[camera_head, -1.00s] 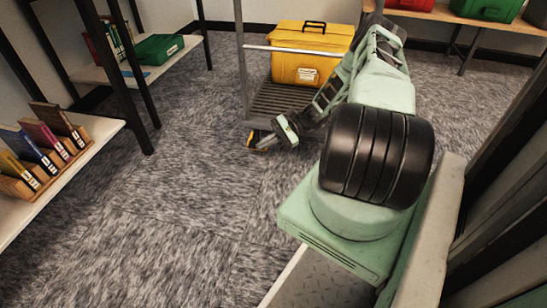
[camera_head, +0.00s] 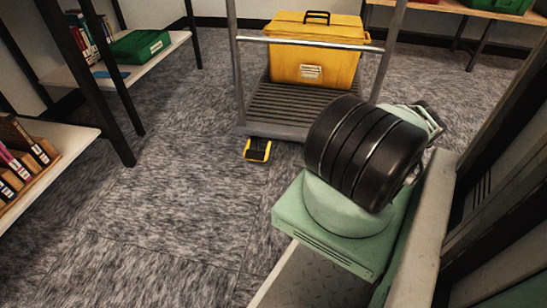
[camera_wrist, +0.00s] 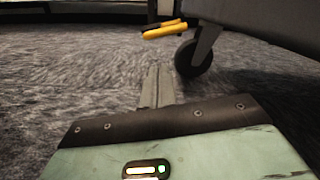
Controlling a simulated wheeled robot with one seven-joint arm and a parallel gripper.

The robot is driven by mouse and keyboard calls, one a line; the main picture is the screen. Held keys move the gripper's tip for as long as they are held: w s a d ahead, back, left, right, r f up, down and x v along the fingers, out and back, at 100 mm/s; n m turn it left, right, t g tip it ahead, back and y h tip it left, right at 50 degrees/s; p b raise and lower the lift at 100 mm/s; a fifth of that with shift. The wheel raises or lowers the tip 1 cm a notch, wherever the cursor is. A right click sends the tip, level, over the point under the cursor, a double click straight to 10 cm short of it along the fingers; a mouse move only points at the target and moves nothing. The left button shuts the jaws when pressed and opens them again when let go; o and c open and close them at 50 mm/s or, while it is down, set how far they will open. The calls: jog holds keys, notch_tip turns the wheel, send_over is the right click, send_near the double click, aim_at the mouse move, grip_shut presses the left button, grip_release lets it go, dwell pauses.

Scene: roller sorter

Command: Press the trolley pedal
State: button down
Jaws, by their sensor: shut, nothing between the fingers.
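The trolley pedal (camera_head: 257,150) is a small black plate with a yellow rim. It sticks out low at the near left corner of the grey trolley (camera_head: 285,104). In the wrist view the pedal (camera_wrist: 165,31) shows beside a black caster wheel (camera_wrist: 193,57). My gripper (camera_wrist: 157,72) is shut and empty there, its fingers low over the carpet, pointing toward the pedal and apart from it in the picture. In the head view my gripper is hidden behind my arm. I cannot tell from these frames whether the pedal is pressed down.
A yellow case (camera_head: 315,52) rides on the trolley deck. Shelves on the left hold a green box (camera_head: 140,46) and upright books (camera_head: 22,150). A wooden bench (camera_head: 450,12) stands at the back right. The carpet left of the trolley is clear.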

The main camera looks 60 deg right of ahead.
jog(key=b+x, duration=0.4)
jog(key=x, duration=0.6)
jog(key=shift+w+a, duration=0.1)
dwell(0.4)
